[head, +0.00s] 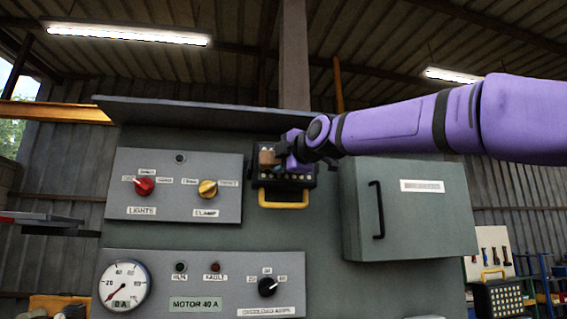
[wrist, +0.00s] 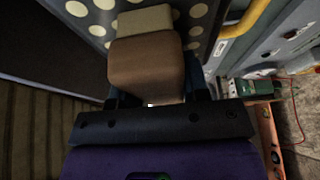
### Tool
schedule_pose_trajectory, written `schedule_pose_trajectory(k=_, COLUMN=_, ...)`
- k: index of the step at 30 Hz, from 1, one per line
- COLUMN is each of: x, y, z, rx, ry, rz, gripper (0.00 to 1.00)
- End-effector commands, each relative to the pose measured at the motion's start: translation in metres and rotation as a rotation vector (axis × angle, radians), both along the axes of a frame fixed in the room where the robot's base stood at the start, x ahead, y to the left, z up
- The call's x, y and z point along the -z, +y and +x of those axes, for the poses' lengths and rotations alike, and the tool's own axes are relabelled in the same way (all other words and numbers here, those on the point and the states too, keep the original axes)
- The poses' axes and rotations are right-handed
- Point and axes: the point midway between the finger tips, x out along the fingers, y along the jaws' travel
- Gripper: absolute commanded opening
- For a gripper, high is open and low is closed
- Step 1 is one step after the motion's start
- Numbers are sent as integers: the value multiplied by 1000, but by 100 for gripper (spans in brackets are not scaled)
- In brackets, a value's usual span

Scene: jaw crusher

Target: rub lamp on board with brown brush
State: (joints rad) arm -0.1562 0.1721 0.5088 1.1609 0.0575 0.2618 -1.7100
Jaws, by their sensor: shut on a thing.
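The lamp (head: 294,178) is a dark box with rows of pale dots and a yellow handle, fixed on the grey board (head: 135,234). In the wrist view its dotted face (wrist: 87,22) fills the top. My gripper (head: 281,158) is in front of the lamp's upper left part, shut on the brown brush (head: 267,157). In the wrist view the brush (wrist: 147,68) is a brown block with a paler beige part (wrist: 145,20) towards the lamp's face. The beige part is at or very close to the face; I cannot tell if it touches.
A panel with a red knob (head: 144,186) and a yellow knob (head: 208,188) is left of the lamp. A grey box with a black handle (head: 377,210) stands out on the right. A gauge (head: 124,286) is below. Another dotted lamp (head: 498,299) is at lower right.

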Motion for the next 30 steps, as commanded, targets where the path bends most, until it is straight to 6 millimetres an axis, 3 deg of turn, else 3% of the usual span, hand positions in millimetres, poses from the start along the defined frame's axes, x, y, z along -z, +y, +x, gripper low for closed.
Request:
schedule_pose_trajectory(k=5, x=-7, y=-2, z=0, rx=1, ry=-1, rz=2, gripper=23)
schedule_pose_trajectory(k=30, x=-6, y=-49, z=17, rx=5, ry=1, rz=1, gripper=23)
